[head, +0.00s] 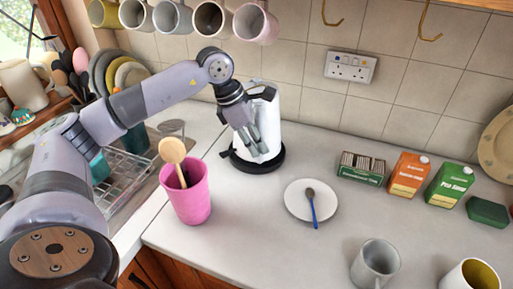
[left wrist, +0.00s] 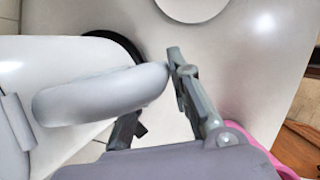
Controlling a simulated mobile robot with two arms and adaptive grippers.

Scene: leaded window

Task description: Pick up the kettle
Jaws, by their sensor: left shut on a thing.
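The white kettle (head: 271,122) stands upright on its round black base (head: 270,164) on the counter, near the tiled wall. My left gripper (head: 254,143) is at the kettle's near left side and hides part of it. In the left wrist view, the kettle (left wrist: 40,65) fills the left side, with its pale handle (left wrist: 90,95) reaching between the fingers of my left gripper (left wrist: 152,98). The gripper is shut on the handle. My right gripper is not in view.
A pink utensil pot (head: 188,199) stands close in front of the kettle. A white plate with a spoon (head: 297,207) lies to the right. Mugs (head: 212,19) hang above on the left. Cartons (head: 408,177) stand at the right. The counter between kettle and plate is clear.

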